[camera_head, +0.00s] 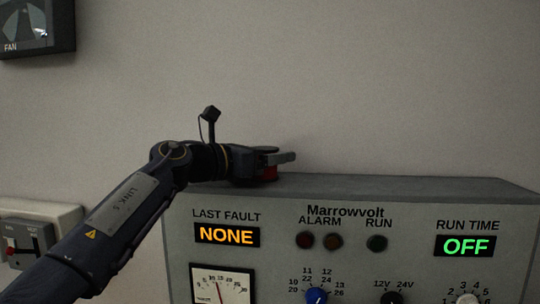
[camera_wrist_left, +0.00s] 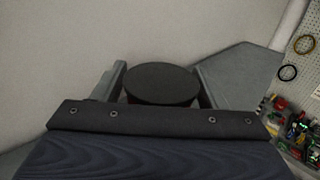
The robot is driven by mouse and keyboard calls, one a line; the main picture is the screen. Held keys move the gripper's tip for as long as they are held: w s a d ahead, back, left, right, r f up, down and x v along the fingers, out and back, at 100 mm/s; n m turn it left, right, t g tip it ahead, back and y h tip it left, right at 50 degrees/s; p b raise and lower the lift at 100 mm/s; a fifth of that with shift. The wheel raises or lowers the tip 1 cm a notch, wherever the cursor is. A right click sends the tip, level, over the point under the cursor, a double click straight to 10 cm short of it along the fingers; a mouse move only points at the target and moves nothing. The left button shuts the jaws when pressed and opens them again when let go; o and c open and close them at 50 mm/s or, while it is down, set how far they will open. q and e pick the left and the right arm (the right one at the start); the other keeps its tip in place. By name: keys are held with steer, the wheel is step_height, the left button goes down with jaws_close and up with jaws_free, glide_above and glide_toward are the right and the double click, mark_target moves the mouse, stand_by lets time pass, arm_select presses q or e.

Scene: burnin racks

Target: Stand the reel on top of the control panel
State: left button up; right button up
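The control panel (camera_head: 350,215) is a grey cabinet with displays, lamps and knobs on its front; its flat top (camera_head: 400,186) runs along the wall. My left gripper (camera_head: 280,160) is over the left part of this top. The reel shows as a red part (camera_head: 268,174) below the fingers, on or just above the top. In the left wrist view, its round dark face (camera_wrist_left: 162,84) sits between the two fingers, one close on each side. I cannot tell whether they press on it. Its underside is hidden. My right gripper is not in view.
The wall is close behind the panel. The panel's top is clear to the right of the gripper. A grey switch box (camera_head: 30,240) is on the wall at left, and a dark fan display (camera_head: 35,27) is at upper left. A pegboard (camera_wrist_left: 303,62) shows at right in the wrist view.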

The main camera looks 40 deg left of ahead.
arm_select(q)
steer(key=shift+r, duration=0.2)
steer(key=shift+s+a, duration=0.15)
steer(key=shift+s, duration=0.2)
steer(key=v, duration=1.1)
steer(key=shift+s+p, duration=0.15)
steer(key=shift+p, duration=0.2)
steer(key=shift+f, duration=0.1)
